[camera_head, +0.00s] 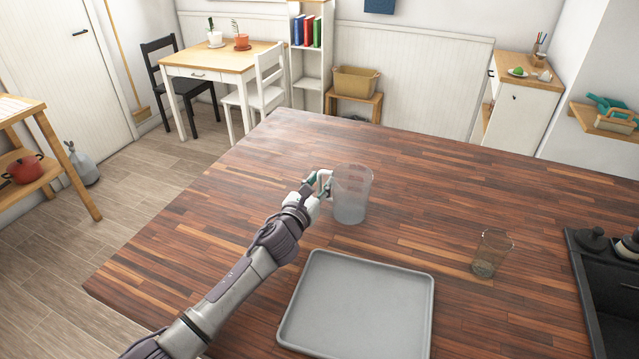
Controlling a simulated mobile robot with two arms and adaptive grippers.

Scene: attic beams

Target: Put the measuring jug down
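The measuring jug (351,196) is clear, with red markings and a handle on its left side. It is upright over the wooden counter, behind the grey tray; I cannot tell whether its base touches the wood. My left gripper (322,184) is at the jug's handle, with its fingers closed around it. The handle is partly hidden by the fingers. My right gripper is not in view.
The grey tray (358,309) lies empty in front of the jug. A clear glass (491,254) stands to the right, near a black sink-like basin (607,300). The counter (430,180) behind and right of the jug is clear.

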